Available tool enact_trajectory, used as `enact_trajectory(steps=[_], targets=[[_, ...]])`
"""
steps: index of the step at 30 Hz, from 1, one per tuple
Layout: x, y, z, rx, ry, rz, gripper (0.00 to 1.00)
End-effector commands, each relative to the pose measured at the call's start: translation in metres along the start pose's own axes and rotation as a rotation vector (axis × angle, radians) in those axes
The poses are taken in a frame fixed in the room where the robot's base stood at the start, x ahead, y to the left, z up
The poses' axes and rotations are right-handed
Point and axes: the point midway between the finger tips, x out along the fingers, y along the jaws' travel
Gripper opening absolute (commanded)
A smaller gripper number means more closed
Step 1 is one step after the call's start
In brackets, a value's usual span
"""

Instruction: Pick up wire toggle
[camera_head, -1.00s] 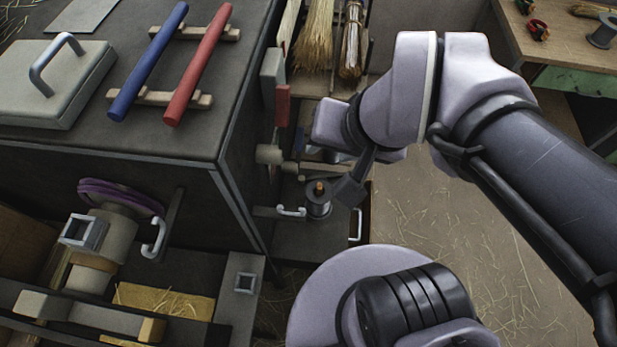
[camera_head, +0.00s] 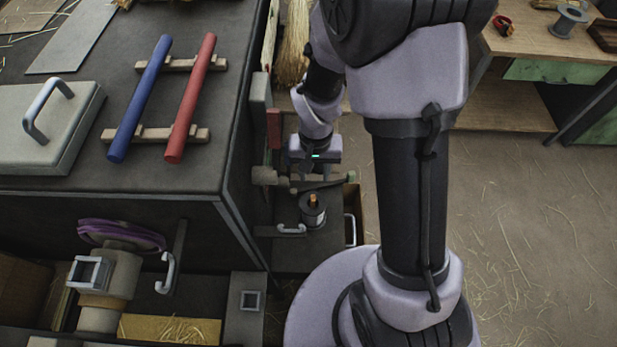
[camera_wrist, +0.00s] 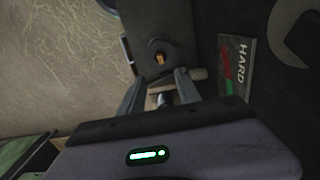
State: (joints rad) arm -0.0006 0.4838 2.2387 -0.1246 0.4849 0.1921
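A pale wooden bar, which looks like the wire toggle (camera_head: 335,182), shows just below my gripper (camera_head: 316,172) in the head view. In the wrist view, the wooden toggle (camera_wrist: 190,75) lies crosswise at the fingertips of my gripper (camera_wrist: 161,76). The two fingers stand apart, with a short grey cylindrical piece (camera_wrist: 165,98) between them. Whether the fingers touch the toggle I cannot tell. A dark spool with an orange-brown centre (camera_head: 313,211) stands just in front of the gripper; it also shows beyond the fingers in the wrist view (camera_wrist: 159,59).
The dark bench (camera_head: 110,180) is close on the left, carrying a blue bar (camera_head: 140,98) and a red bar (camera_head: 190,98). A white handle (camera_head: 290,229) is beside the spool. Floor is open at right.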

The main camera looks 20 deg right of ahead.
Motion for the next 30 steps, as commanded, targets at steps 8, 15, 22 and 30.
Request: enact_trajectory(steps=[8, 15, 22, 30], targets=[[0.084, 0.000, 0.001, 0.001, -0.003, 0.000, 0.40], [0.107, 0.000, 0.000, 0.001, -0.001, 0.000, 0.40], [0.149, 0.000, 0.000, 0.001, -0.002, 0.000, 0.40], [0.147, 0.000, -0.001, 0.001, 0.000, 0.000, 0.24]])
